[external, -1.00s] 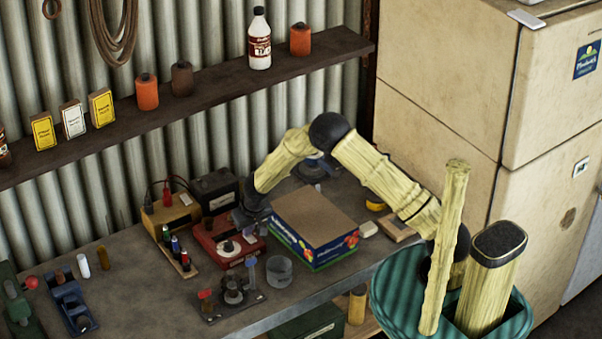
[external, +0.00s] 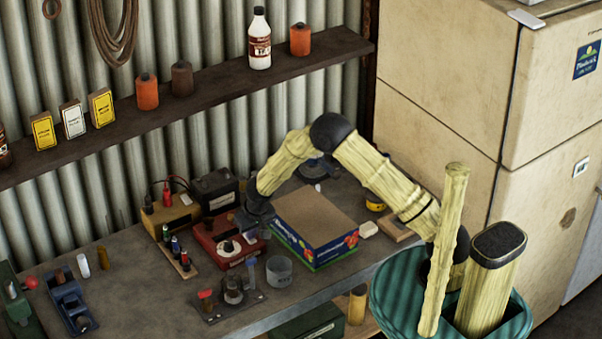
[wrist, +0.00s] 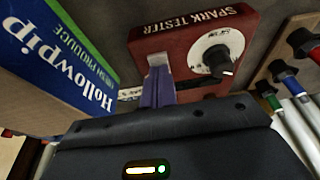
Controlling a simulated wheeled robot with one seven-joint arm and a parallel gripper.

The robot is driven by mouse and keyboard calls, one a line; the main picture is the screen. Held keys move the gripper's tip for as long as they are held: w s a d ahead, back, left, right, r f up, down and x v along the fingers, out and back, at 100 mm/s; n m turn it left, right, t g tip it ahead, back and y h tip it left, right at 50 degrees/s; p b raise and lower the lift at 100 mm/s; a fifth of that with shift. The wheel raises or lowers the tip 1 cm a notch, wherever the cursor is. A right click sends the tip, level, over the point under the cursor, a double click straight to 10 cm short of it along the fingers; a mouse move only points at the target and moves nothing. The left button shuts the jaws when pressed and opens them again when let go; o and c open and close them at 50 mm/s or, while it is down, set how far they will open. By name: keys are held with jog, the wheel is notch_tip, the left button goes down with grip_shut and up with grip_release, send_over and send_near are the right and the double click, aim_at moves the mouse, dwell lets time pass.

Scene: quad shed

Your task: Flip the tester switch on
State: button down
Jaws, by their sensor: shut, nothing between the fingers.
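The spark tester (external: 211,236) is a red box with a white dial and black knob, standing on the bench left of the produce box. In the wrist view the tester (wrist: 185,38) shows its "SPARK TESTER" lettering and its dial (wrist: 217,52). My gripper (wrist: 158,78) is shut and empty, its fingers over the tester's face beside the dial. I cannot tell whether they touch it. In the external view my gripper (external: 246,222) is at the tester's right rear. The switch is not clearly visible; the fingers may hide it.
The produce box (external: 310,222) stands close on the tester's right, and it fills the left of the wrist view (wrist: 70,60). A rack of coloured-handled tools (external: 181,258) is on the left. A yellow unit (external: 172,215) and black battery (external: 214,188) stand behind. A clear cup (external: 279,270) is in front.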

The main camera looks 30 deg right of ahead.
aim_at(254, 242)
jog(key=v, duration=0.1)
jog(key=p+v, duration=0.1)
jog(key=v, duration=0.1)
jog(key=p+v, duration=0.1)
jog(key=shift+w+r, duration=0.35)
jog(key=shift+r, duration=0.05)
jog(key=shift+s+r+b, duration=0.25)
jog(key=shift+r+b, duration=0.05)
jog(key=shift+b, duration=0.25)
jog(key=b+v, duration=0.2)
jog(key=v, duration=0.6)
jog(key=shift+s+r, duration=0.25)
jog(key=shift+s, duration=0.05)
jog(key=w+n, duration=0.1)
jog(key=n, duration=0.5)
jog(key=w+n+g+b, duration=0.1)
jog(key=n, duration=0.5)
jog(key=w+n, duration=0.2)
jog(key=n, duration=0.4)
jog(key=shift+r+g+b, duration=0.35)
jog(key=shift+r+g, duration=0.05)
